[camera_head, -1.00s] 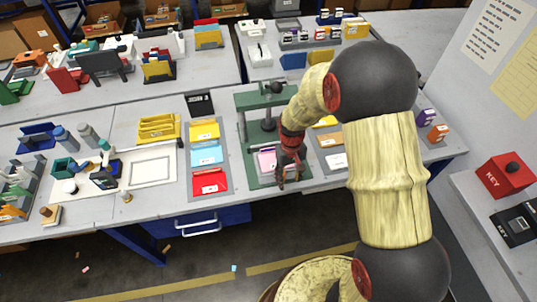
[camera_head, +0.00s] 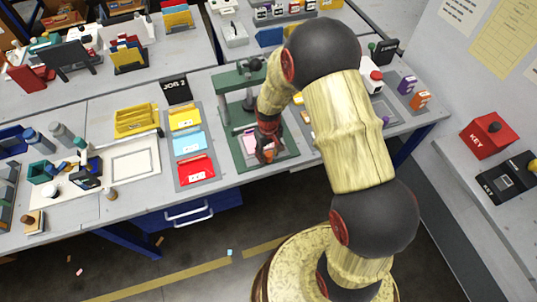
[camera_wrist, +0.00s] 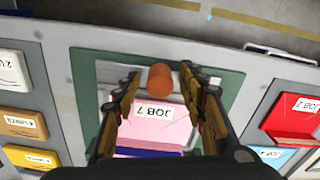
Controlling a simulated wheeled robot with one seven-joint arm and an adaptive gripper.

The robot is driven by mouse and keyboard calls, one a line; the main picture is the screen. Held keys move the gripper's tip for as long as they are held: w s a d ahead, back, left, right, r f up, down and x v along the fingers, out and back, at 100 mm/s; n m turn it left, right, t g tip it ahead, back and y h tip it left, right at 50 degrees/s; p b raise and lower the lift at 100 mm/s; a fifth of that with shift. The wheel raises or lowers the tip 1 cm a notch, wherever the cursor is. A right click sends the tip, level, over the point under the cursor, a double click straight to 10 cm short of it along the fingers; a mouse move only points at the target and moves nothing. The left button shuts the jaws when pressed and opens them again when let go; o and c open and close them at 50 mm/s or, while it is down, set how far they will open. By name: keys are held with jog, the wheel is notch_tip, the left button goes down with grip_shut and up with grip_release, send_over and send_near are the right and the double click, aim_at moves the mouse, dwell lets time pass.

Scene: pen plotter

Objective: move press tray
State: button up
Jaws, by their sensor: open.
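The green press (camera_head: 232,84) stands on the worktable, with a flat green base (camera_head: 285,161). A pale tray with a pink piece (camera_wrist: 158,133) carrying a JOB label sits on this base. An orange-brown round knob (camera_wrist: 160,80) stands at the tray's near edge. My gripper (camera_head: 266,153) is over the front of the press base. In the wrist view my open gripper (camera_wrist: 160,92) has one finger on each side of the knob, with gaps between. Contact is not visible. My arm hides part of the press in the head view.
Yellow, light blue and red trays (camera_head: 196,170) lie left of the press. Several small labelled boxes (camera_wrist: 22,128) lie on its other side. A black JOB 2 sign (camera_head: 175,90) stands behind the coloured trays. A blue drawer (camera_head: 190,212) is under the table's front edge.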

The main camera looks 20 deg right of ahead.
jog(key=shift+c, duration=1.4)
jog(key=c, duration=0.7)
grip_shut()
